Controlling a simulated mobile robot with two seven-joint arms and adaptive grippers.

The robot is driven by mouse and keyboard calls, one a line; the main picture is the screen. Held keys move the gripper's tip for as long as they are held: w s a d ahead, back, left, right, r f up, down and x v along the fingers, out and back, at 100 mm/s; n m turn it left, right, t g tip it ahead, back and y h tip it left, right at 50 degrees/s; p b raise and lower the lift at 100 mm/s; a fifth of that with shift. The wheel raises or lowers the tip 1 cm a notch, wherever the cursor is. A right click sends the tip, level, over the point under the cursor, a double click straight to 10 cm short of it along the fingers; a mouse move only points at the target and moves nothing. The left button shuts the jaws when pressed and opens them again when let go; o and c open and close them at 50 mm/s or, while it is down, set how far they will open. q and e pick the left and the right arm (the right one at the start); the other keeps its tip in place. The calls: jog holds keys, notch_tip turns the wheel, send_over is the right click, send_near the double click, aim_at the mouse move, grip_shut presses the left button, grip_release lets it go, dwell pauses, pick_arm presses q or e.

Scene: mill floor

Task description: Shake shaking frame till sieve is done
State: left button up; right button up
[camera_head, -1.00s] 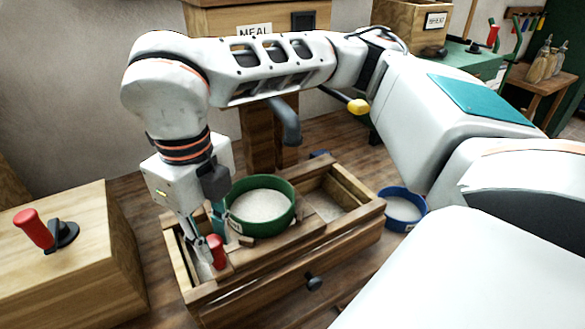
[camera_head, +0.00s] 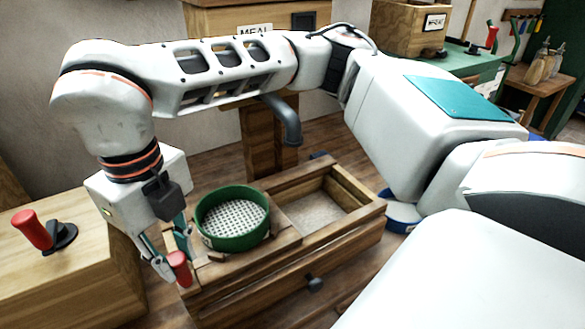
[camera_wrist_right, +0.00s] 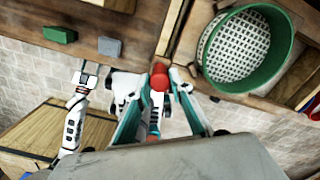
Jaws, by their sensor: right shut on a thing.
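The green round sieve (camera_head: 234,220) sits on the wooden shaking frame (camera_head: 240,255), and its pale perforated bottom shows bare. It also shows in the right wrist view (camera_wrist_right: 237,45). My right gripper (camera_head: 168,262) is shut on the frame's red handle (camera_head: 180,270) at the left end of the wooden box (camera_head: 345,255). The right wrist view shows the red handle (camera_wrist_right: 160,76) between the teal-sided fingers (camera_wrist_right: 158,112). My left gripper cannot be made out in the views.
A blue tub (camera_head: 402,222) stands right of the box, partly hidden by my arm. A wooden block with a red-handled lever (camera_head: 35,232) stands at the left. A grey spout (camera_head: 285,120) hangs behind the sieve. A meal bin (camera_head: 255,18) is at the back.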

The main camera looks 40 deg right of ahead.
jog(key=d, duration=0.2)
jog(key=s+d, duration=0.1)
jog(key=d, duration=0.2)
jog(key=s+d, duration=0.1)
jog(key=d, duration=0.2)
jog(key=shift+d, duration=0.2)
jog(key=a, duration=0.3)
jog(key=w+a, duration=0.1)
jog(key=a, duration=0.2)
jog(key=w+a, duration=0.1)
jog(key=a, duration=0.2)
jog(key=shift+w+a+b, duration=0.15)
jog(key=shift+a+b, duration=0.1)
jog(key=shift+b, duration=0.05)
jog(key=shift+w+a, duration=0.2)
jog(key=shift+a, duration=0.55)
